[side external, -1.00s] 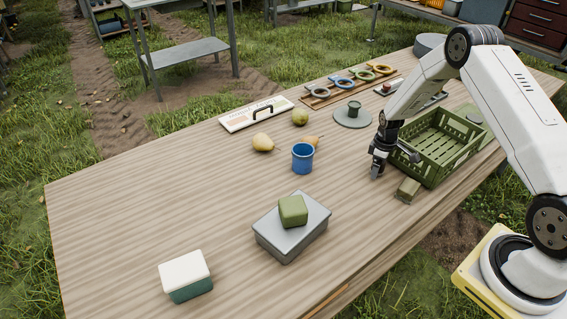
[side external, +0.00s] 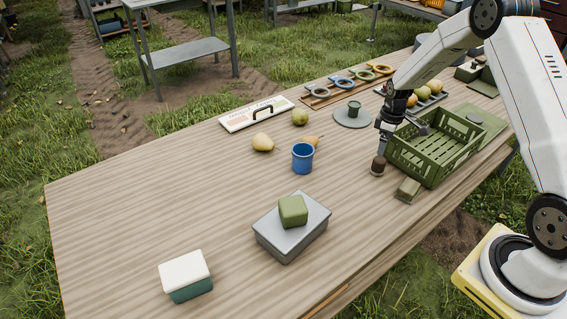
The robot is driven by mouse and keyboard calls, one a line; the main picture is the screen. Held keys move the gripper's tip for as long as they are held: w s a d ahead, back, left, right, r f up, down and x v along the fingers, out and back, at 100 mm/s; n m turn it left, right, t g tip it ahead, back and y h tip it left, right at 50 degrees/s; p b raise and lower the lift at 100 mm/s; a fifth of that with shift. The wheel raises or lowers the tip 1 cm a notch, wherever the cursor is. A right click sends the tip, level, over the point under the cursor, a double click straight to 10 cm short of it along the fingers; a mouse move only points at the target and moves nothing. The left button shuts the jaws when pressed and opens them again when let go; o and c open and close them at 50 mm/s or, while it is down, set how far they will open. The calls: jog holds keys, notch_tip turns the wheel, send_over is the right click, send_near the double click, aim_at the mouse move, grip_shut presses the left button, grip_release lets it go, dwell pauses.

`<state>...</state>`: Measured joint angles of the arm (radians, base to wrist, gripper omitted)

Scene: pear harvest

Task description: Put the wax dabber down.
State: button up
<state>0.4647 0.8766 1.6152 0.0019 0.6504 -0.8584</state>
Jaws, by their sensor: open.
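The wax dabber (side external: 378,166), a small piece with a dark brown top and a paler lower part, stands upright on the wooden table, left of the green crate (side external: 430,158). My gripper (side external: 385,148) is just above it, pointing down, open and empty. A small gap seems to lie between the fingertips and the dabber's top, though the fingers are small in this view.
A blue cup (side external: 302,158), pears (side external: 262,142) and a round grey disc with a small dark pot (side external: 353,108) stand to the left. A grey box (side external: 291,238) is nearer.

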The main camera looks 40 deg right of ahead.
aim_at(379, 161)
jog(key=shift+r, duration=1.3)
jog(key=s+a+r+m+t, duration=0.1)
jog(key=s+a+r, duration=0.25)
jog(key=a, duration=0.35)
jog(key=s+a+r+m, duration=0.1)
jog(key=s+a+r, duration=0.1)
jog(key=a+r, duration=0.35)
jog(key=s+a+m+t, duration=0.1)
jog(key=s+a+m, duration=0.1)
jog(key=s+a, duration=0.7)
jog(key=shift+s+a+r+t, duration=0.3)
jog(key=shift+s+r, duration=0.15)
jog(key=shift+s, duration=0.25)
